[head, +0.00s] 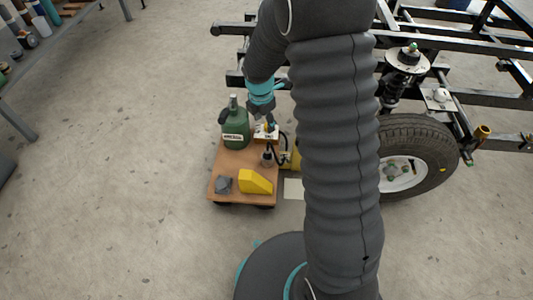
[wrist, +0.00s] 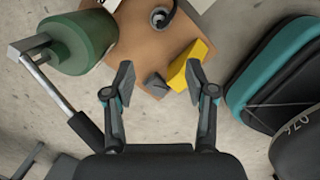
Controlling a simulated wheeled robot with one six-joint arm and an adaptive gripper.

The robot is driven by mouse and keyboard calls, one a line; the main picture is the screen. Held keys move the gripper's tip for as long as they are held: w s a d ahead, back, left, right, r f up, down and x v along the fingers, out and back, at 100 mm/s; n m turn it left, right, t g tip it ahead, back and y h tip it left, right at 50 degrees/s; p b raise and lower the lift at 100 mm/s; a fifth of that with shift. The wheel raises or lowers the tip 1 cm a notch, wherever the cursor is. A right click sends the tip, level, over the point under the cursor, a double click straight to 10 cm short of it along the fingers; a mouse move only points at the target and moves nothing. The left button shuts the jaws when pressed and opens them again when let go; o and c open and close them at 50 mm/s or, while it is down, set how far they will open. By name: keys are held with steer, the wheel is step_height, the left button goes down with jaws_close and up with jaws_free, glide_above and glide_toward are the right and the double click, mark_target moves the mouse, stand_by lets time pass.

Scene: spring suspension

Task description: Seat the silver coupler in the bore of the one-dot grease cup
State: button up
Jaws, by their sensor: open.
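My gripper (head: 261,118) is above the far part of a wooden-topped cart (head: 228,186) in the head view. In the wrist view my gripper (wrist: 160,80) has its fingers spread wide, with nothing held between them. A small round dark cup-like part (head: 267,158) with a black hose or cable beside it stands on the cart. In the wrist view it shows as a dark ring (wrist: 171,17) with a pale grey centre near the top edge. I cannot tell whether that centre is the silver coupler. No cup dots can be made out.
A green jug (head: 235,130) stands at the cart's far left. A white box (head: 263,133) is beside it. A yellow wedge (head: 256,181) and a grey block (head: 223,184) lie at the near edge. A tyre (head: 425,150) and black frame stand right.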

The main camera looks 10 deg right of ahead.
step_height(320, 180, down, 5)
steer(key=w+n, duration=0.1)
steer(key=n, duration=0.1)
steer(key=b, duration=0.2)
glide_above(267, 149)
steer(key=a, duration=0.1)
steer(key=f, duration=0.7)
steer(key=shift+s+f, duration=0.25)
steer(key=shift+f, duration=0.1)
steer(key=shift+w+d+f+b, duration=0.1)
steer(key=shift+d+f+b, duration=0.1)
steer(key=shift+f, duration=0.85)
steer(key=shift+d+f+b, duration=0.1)
steer(key=shift+d+f, duration=0.05)
steer(key=shift+f, duration=0.85)
steer(key=shift+w+d+f+b, duration=0.1)
steer(key=shift+d+f+b, duration=0.1)
steer(key=shift+f, duration=0.85)
steer(key=shift+r, duration=0.1)
jaws_close()
